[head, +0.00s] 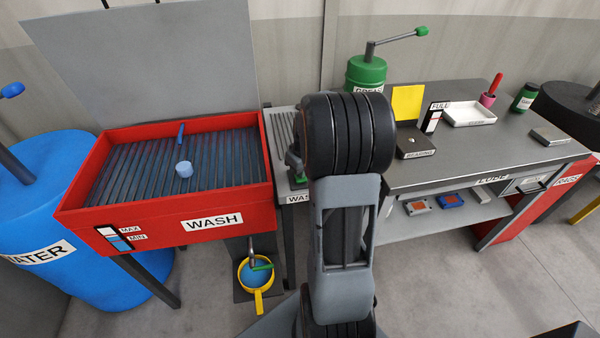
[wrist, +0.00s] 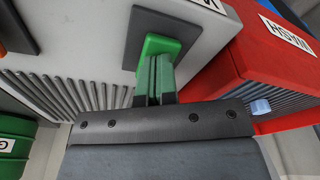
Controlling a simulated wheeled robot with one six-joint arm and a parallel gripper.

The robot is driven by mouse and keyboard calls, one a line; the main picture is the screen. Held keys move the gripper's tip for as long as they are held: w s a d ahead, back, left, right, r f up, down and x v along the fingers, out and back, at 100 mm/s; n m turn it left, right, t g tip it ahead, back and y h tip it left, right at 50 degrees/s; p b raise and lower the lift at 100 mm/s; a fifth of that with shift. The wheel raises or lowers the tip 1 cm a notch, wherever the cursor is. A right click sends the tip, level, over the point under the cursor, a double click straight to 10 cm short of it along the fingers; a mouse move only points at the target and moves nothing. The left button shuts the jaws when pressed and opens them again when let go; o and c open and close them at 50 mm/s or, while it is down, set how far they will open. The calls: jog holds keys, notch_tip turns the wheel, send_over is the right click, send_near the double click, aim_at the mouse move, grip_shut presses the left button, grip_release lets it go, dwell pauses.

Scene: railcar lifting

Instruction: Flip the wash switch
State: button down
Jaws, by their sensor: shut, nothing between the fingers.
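The wash switch, a green block (wrist: 160,46), sits on the edge of a light grey slatted unit (wrist: 110,40) in the wrist view. My gripper (wrist: 154,78) is shut, and its fingertips are at the green block, overlapping it in the picture. I cannot tell whether they touch it or whether the switch is flipped. In the head view the grey unit (head: 283,135) stands right of the red basin, with a partly covered label. A green part (head: 294,166) shows there beside my arm, which hides the gripper.
The red WASH basin (head: 226,203) with its raised grey lid (head: 150,60) stands left. A yellow pan (head: 258,302) is on the floor below a spout. A grey bench (head: 455,165) with a green grease can (head: 366,73) and a yellow sheet (head: 407,104) is at right.

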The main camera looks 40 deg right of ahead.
aim_at(302, 181)
jog(key=shift+r+p, duration=2.25)
jog(key=shift+r, duration=1.15)
jog(key=shift+f+m, duration=0.1)
jog(key=shift+m, duration=0.3)
jog(key=shift+s+a+f+m+g, duration=0.35)
jog(key=shift+s+f+m, duration=0.15)
jog(key=shift+s, duration=0.15)
jog(key=s+a+r+t, duration=0.1)
jog(key=s+a+r, duration=0.2)
jog(key=a, duration=0.3)
jog(key=s+a+r+t, duration=0.1)
jog(key=s+a+r, duration=0.2)
jog(key=a, duration=0.4)
jog(key=s+a+r+n+t, duration=0.1)
jog(key=s+a+r, duration=0.3)
jog(key=a, duration=0.2)
jog(key=shift+s+a, duration=0.3)
jog(key=shift+s, duration=0.1)
jog(key=shift+r, duration=0.1)
